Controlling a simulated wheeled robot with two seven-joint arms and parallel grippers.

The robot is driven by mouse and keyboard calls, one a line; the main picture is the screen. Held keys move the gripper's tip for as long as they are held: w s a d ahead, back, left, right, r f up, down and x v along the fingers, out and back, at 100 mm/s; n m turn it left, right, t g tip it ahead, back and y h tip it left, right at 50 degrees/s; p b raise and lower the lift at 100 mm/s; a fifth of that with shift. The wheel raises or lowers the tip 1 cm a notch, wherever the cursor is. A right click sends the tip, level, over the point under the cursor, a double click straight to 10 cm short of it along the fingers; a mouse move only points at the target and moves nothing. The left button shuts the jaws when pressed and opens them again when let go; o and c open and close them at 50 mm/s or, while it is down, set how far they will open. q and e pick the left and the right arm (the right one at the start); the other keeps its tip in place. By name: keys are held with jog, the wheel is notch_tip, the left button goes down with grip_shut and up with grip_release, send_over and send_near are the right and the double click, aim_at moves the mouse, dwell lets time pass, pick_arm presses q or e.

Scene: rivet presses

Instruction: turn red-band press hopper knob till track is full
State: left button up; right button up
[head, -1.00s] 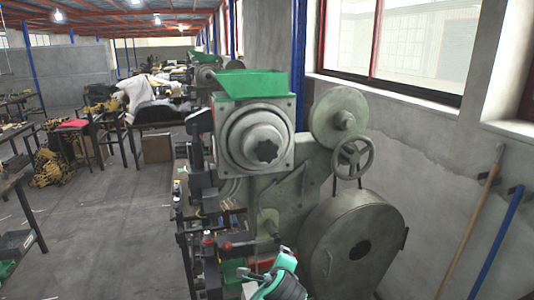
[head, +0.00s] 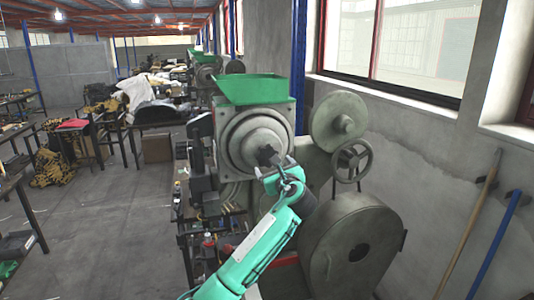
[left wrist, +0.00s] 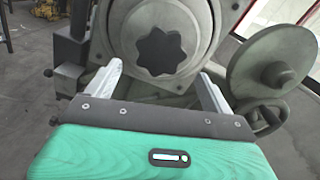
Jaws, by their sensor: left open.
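The press (head: 300,160) stands in the middle of the head view, with a green hopper (head: 250,88) on top. Its dark, star-shaped hopper knob (head: 266,153) sits at the centre of a round grey housing; it shows fully in the left wrist view (left wrist: 160,51). My left gripper (head: 274,168) is in front of the knob, open and empty. In the left wrist view its two fingers (left wrist: 160,78) are spread wide, below and either side of the knob, apart from it. A red strip (head: 284,258) shows low on the press. I cannot make out the track's fill. My right gripper is not in view.
A grey disc (head: 339,118) and a handwheel (head: 352,160) stick out right of the housing. A large round guard (head: 350,250) is below them. A cluttered bench lies to the left, partly behind my arm. The floor farther left is open.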

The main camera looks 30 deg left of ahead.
aim_at(268, 158)
pick_arm(q)
jog(key=p+x, duration=0.2)
jog(key=x, duration=0.5)
jog(key=shift+w+r+p, duration=0.1)
jog(key=shift+p, duration=0.25)
jog(key=shift+w+a, duration=0.35)
jog(key=shift+a, duration=0.15)
jog(key=shift+c, duration=0.5)
jog(key=c, duration=0.9)
jog(key=shift+f, duration=0.2)
